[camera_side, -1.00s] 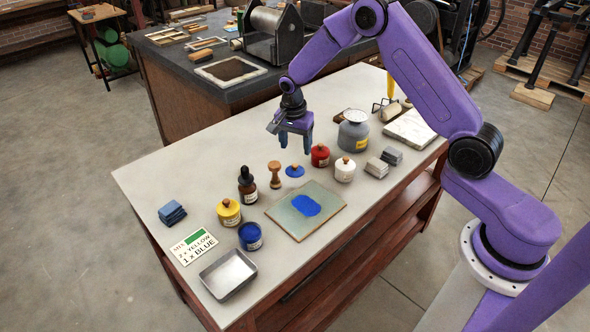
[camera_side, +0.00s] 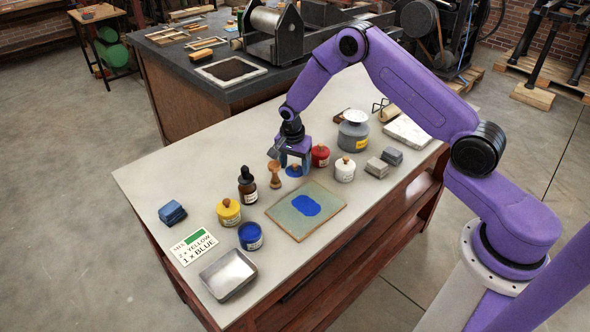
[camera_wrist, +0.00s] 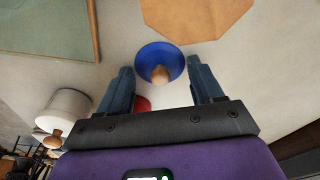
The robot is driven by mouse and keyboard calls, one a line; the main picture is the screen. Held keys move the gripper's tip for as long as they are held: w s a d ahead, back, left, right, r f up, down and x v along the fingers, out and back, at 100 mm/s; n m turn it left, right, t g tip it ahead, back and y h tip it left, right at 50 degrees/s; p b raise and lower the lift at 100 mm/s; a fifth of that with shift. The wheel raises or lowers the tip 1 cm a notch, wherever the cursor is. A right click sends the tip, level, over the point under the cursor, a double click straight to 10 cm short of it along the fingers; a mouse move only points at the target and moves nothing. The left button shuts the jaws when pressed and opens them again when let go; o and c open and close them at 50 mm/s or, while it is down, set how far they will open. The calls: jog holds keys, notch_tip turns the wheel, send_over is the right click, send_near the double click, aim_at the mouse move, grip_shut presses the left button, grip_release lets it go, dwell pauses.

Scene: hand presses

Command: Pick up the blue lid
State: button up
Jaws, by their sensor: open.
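The blue lid (camera_side: 294,171) is a small blue disc with a wooden knob, lying on the table. It also shows in the wrist view (camera_wrist: 150,57), knob toward the camera. My gripper (camera_side: 295,169) is open and low over the lid. In the wrist view my gripper's fingertips (camera_wrist: 160,72) stand one on each side of the lid, with nothing held between them. Whether the fingers touch the lid cannot be told. The open blue jar (camera_side: 250,237) stands at the front left of the table without a lid.
A wooden muller (camera_side: 275,174) stands close left of my gripper. A red jar (camera_side: 320,156) and a white jar (camera_side: 345,169) stand close right. A glass slab (camera_side: 281,218) with blue ink (camera_side: 306,205) lies in front. A dropper bottle (camera_side: 247,186) and yellow jar (camera_side: 229,213) stand farther left.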

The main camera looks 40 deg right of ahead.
jog(key=c, duration=1.2)
grip_shut()
jog(key=shift+s+f, duration=0.1)
jog(key=shift+s, duration=0.05)
